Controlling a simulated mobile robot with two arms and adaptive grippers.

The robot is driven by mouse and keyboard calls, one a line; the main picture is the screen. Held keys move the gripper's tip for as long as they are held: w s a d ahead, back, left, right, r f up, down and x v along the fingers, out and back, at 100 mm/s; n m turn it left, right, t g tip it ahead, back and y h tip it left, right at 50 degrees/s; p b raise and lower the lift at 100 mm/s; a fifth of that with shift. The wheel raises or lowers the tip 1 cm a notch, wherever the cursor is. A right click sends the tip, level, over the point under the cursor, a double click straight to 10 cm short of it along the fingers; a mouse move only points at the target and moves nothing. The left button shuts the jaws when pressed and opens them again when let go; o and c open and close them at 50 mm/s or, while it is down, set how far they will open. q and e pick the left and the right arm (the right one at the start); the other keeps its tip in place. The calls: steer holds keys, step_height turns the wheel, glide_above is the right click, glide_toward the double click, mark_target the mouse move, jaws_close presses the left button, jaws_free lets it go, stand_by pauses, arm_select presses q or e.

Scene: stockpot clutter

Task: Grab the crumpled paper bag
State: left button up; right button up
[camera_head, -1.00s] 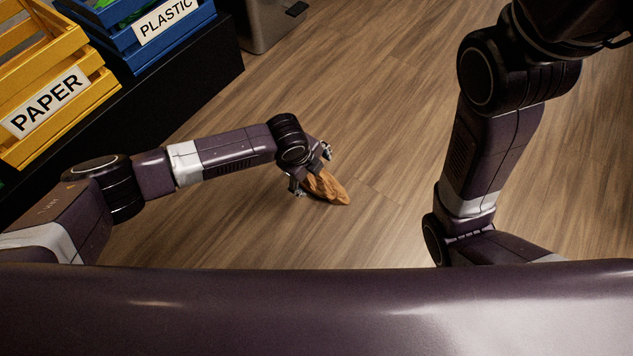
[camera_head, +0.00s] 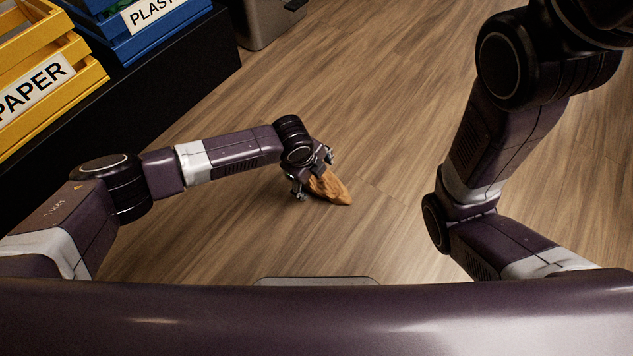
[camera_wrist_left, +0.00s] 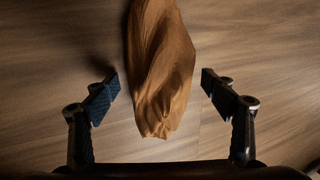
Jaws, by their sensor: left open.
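The crumpled paper bag (camera_head: 329,188) is brown and long, and lies on the wooden floor. My left gripper (camera_head: 313,174) is open at its near end, with one finger on each side of it. In the left wrist view the bag (camera_wrist_left: 162,70) lies between the two open fingers of my left gripper (camera_wrist_left: 160,95), with a gap on both sides. Its far end runs out of the top of that view. The right arm shows at the right, but its gripper is not in view.
A yellow crate labelled PAPER (camera_head: 84,93) and a blue crate labelled PLASTIC (camera_head: 124,50) stand on a black stand (camera_head: 190,80) at the upper left. A grey bin (camera_head: 262,25) stands beside it. The wooden floor (camera_head: 400,130) around the bag is clear.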

arm_select(q)
steer(key=shift+w+f, duration=0.1)
steer(key=shift+f, duration=0.25)
steer(key=c, duration=1.2)
steer(key=shift+r, duration=0.1)
steer(key=shift+c, duration=0.2)
